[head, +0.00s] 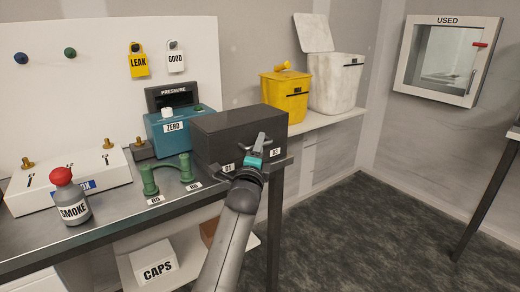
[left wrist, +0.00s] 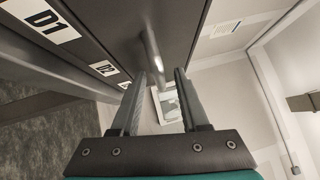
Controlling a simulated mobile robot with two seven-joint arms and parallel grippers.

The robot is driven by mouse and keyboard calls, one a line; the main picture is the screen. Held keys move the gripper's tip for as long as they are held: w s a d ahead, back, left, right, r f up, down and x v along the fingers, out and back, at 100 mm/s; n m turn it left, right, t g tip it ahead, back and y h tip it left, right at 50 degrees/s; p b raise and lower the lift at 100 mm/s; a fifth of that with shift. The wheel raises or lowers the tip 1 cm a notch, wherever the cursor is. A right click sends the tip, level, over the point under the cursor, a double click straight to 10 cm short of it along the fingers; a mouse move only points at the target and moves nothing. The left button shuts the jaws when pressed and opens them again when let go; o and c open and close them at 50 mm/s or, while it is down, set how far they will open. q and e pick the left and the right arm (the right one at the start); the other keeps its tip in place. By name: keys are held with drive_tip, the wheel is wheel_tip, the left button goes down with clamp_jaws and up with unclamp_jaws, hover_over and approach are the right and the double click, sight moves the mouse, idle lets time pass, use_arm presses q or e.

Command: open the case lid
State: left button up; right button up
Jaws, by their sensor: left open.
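The case is a dark grey box (head: 228,132) at the right end of the bench, its lid down. My left gripper (head: 260,146) is at the front right of the case, partly covering the labels. In the left wrist view my left gripper (left wrist: 168,76) is open, and a curved metal handle (left wrist: 152,52) on the case is just ahead of its fingertips. I cannot tell whether the fingers touch the handle. My right gripper is not in view.
Left of the case stand a teal pressure gauge (head: 180,132), a green fitting (head: 168,174) and a smoke bottle (head: 70,200). A yellow bin (head: 284,98) and a white bin (head: 336,84) stand behind it. Open floor (head: 360,240) lies to the right.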

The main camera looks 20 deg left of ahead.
use_arm(q)
drive_tip(key=shift+w+r, duration=0.1)
drive_tip(key=shift+w, duration=0.25)
clamp_jaws()
idle(1.3)
